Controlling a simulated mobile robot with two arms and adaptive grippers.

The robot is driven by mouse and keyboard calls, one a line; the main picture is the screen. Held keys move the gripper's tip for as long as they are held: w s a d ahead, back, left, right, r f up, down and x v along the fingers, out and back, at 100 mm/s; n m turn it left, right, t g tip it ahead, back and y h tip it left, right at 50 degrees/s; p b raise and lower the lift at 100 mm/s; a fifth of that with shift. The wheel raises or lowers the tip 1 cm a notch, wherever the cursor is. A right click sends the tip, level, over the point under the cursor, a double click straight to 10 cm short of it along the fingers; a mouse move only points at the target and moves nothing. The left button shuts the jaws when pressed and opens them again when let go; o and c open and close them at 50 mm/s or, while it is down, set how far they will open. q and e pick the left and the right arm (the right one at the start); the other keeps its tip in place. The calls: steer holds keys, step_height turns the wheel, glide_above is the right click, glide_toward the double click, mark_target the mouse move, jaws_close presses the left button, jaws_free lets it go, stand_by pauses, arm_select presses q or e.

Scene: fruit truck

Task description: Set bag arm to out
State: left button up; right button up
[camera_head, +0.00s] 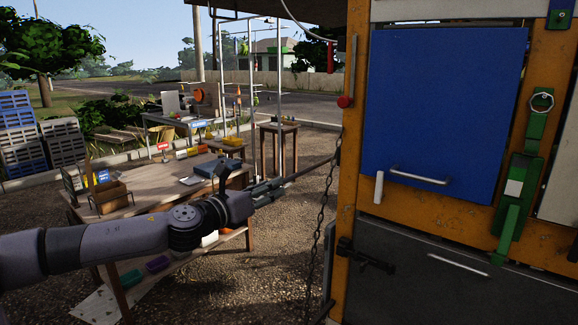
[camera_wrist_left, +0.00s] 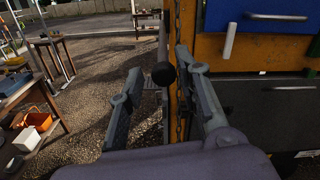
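My left gripper (camera_head: 275,188) reaches from the left toward the corner of the orange truck body. In the left wrist view my left gripper (camera_wrist_left: 160,85) has its two fingers spread wide apart. In the head view a thin dark bar (camera_head: 312,171) runs between the gripper and a dark end piece (camera_head: 337,156) at the truck corner. I cannot tell for sure which part is the bag arm. My right gripper is not in view.
A chain (camera_head: 326,215) hangs along the truck's corner. A red knob (camera_head: 345,101) sits above. The truck has a blue door (camera_head: 440,100) and a green latch (camera_head: 518,195). A wooden table (camera_head: 150,205) stands behind my left arm. Gravel ground lies between.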

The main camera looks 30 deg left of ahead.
mark_target(286, 179)
arm_select(q)
steer(key=w+p, duration=0.3)
steer(key=w, duration=0.1)
steer(key=w+p, duration=0.2)
steer(key=w, duration=0.1)
steer(key=shift+d+r+p, duration=0.15)
steer(key=shift+d+p, duration=0.2)
steer(key=shift+d, duration=0.05)
steer(key=shift+w+d, duration=0.1)
steer(key=shift+w, duration=0.3)
steer(key=shift+c, duration=0.3)
jaws_close()
